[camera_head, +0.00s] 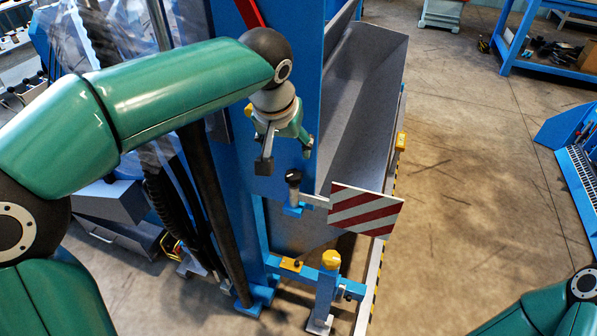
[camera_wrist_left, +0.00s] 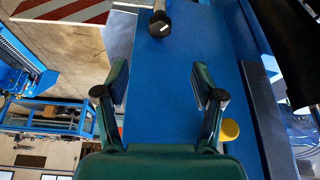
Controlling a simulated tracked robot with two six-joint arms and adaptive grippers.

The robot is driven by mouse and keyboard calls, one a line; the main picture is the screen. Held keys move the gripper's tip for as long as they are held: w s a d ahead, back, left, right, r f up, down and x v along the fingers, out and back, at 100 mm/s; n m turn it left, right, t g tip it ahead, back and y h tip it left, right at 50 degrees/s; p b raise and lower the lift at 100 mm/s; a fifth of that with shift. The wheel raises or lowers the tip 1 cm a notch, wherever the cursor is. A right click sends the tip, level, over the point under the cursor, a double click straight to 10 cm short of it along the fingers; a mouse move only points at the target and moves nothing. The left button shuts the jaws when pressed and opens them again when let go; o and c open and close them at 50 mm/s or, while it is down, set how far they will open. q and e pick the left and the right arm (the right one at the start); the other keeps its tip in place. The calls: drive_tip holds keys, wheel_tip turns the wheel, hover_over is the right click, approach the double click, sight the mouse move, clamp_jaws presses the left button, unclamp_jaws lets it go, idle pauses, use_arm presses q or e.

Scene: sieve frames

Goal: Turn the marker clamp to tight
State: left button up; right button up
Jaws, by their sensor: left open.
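The marker clamp (camera_head: 293,178) has a dark-topped round knob and sits on a small blue bracket at the blue post. It holds the rod of the red-and-white striped marker plate (camera_head: 366,211). In the left wrist view the clamp knob (camera_wrist_left: 160,22) is at the top middle, and the striped plate (camera_wrist_left: 62,10) is at the upper left. My left gripper (camera_head: 285,153) is open and empty just above the clamp. In the left wrist view its fingers (camera_wrist_left: 160,84) stand wide apart, with the knob beyond their tips. Whether the clamp is tight cannot be told. My right gripper is out of view.
The blue post (camera_head: 232,170) stands beside the clamp, with a grey trough (camera_head: 362,90) behind. A yellow-topped blue post (camera_head: 328,285) stands below the plate. A dark pole (camera_head: 205,200) is to the left. Open concrete floor (camera_head: 460,190) lies to the right.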

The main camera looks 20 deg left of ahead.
sight(293, 174)
use_arm(q)
drive_tip(key=p+x, duration=0.1)
drive_tip(key=x, duration=1.2)
drive_tip(key=shift+s, duration=0.1)
drive_tip(key=shift+c, duration=0.3)
drive_tip(key=c, duration=1.1)
